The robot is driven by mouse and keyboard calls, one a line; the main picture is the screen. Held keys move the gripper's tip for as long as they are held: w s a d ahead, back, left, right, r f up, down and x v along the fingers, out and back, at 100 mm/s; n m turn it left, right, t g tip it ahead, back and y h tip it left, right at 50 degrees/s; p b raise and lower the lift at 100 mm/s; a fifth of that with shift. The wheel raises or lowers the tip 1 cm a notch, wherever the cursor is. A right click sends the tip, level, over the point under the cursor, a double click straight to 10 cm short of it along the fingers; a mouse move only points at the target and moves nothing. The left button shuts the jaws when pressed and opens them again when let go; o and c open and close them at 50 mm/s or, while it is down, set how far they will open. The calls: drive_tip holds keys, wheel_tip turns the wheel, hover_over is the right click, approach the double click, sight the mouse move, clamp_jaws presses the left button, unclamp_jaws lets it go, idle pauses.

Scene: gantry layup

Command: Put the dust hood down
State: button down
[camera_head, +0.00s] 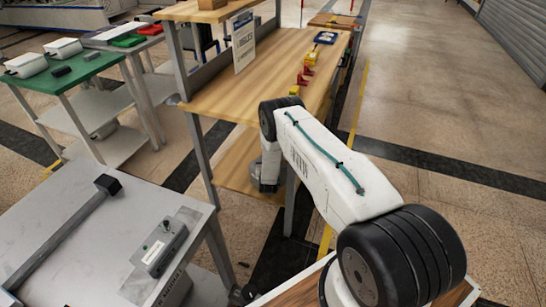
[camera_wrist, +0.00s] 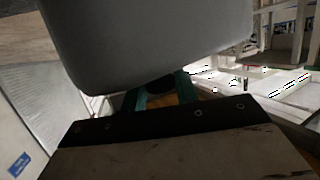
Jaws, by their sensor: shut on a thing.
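The dust hood (camera_wrist: 150,40) is a large smooth grey body with rounded edges, filling the upper middle of the wrist view very close to the camera. My gripper (camera_wrist: 160,93) has teal fingers, partly hidden behind the hood's lower edge, and is shut on it. The exact contact is hidden. In the head view my arm reaches to the near end of the wooden workbench (camera_head: 220,98). My gripper cannot be made out there behind the arm.
The workbench carries a sign (camera_head: 244,42), red and yellow items (camera_head: 303,79) and a blue item (camera_head: 326,37). A grey table (camera_head: 110,240) with a bar and a device stands at front left. A green table (camera_head: 60,77) holds white boxes. Open floor lies at right.

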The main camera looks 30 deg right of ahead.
drive_tip(key=w+d, duration=0.4)
drive_tip(key=d, duration=0.1)
drive_tip(key=shift+d, duration=0.15)
drive_tip(key=shift+w+f, duration=0.1)
drive_tip(key=shift+f, duration=1.8)
drive_tip(key=c, duration=1.1)
unclamp_jaws()
drive_tip(key=shift+s+r, duration=0.2)
drive_tip(key=shift+v, duration=3.6)
